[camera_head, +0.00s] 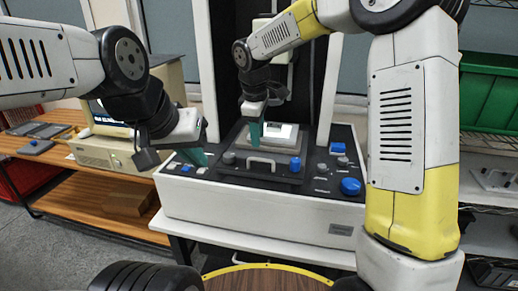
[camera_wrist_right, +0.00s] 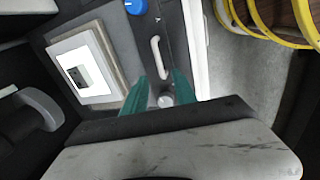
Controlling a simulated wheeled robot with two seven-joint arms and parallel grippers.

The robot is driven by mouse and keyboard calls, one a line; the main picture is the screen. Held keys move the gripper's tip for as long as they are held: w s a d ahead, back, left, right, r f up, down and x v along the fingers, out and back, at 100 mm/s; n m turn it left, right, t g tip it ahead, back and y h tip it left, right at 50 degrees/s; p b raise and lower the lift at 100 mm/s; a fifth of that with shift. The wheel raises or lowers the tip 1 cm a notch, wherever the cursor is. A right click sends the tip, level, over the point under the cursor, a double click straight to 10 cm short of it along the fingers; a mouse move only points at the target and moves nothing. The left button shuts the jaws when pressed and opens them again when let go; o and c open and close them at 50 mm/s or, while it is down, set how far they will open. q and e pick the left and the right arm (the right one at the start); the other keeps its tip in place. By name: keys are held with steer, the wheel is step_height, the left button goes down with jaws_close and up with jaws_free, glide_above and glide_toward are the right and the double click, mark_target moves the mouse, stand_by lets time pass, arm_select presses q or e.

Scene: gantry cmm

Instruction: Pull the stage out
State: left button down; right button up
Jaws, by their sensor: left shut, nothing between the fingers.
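The stage is a dark slide in the measuring machine's black deck, with a pale plate (camera_head: 284,136) on top and a white bar handle (camera_head: 262,160) at its front. The plate (camera_wrist_right: 110,64) and handle (camera_wrist_right: 156,50) also show in the right wrist view. My right gripper (camera_head: 255,138) hangs over the stage behind the handle's left end. In the right wrist view its teal fingers (camera_wrist_right: 161,76) are apart, with the handle's near end in line between their tips; contact cannot be told. My left gripper (camera_head: 198,158) is shut and empty over the deck's left side.
Grey knobs (camera_head: 228,158) and blue knobs (camera_head: 351,186) stand on the deck around the stage. The white machine base (camera_head: 260,208) drops away in front. A wooden bench (camera_head: 60,160) is at left, a green bin (camera_head: 490,95) at right. A yellow-rimmed round surface (camera_head: 265,280) lies at the bottom.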

mark_target(257, 160)
steer(key=x, duration=0.8)
steer(key=shift+w+a+f, duration=0.1)
steer(key=shift+a+f, duration=0.15)
steer(key=shift+a, duration=0.1)
steer(key=shift+c, duration=0.2)
jaws_close()
steer(key=shift+r, duration=0.1)
stand_by(0.8)
